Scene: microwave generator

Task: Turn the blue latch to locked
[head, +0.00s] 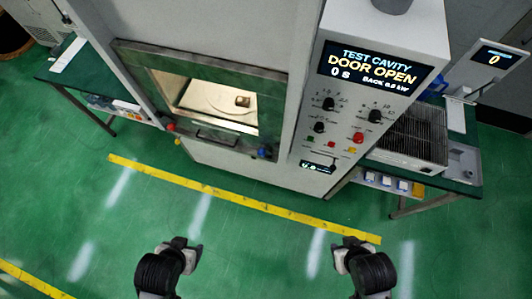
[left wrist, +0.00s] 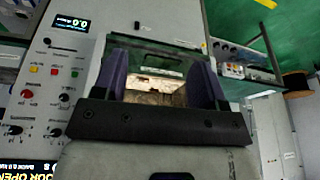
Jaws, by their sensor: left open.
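The blue latch (head: 264,152) is a small blue piece at the lower right corner of the cavity's front frame in the head view. Whether it is locked is too small to tell. The generator's display (head: 376,67) reads "TEST CAVITY DOOR OPEN". My left gripper (head: 187,250) is low in the head view, well short of the machine and apart from the latch. In the left wrist view its two fingers (left wrist: 162,85) stand wide apart with nothing held, facing the machine's front. My right gripper (head: 347,254) is low at the right, also away from the machine; its finger gap is unclear.
The lit cavity (head: 215,105) holds a pale turntable with a small brownish object. A red knob (head: 170,127) sits at the frame's lower left. Control knobs (head: 328,104) are on the right panel. Side tables (head: 455,178) flank the machine. Green floor with a yellow line (head: 240,199) is clear in front.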

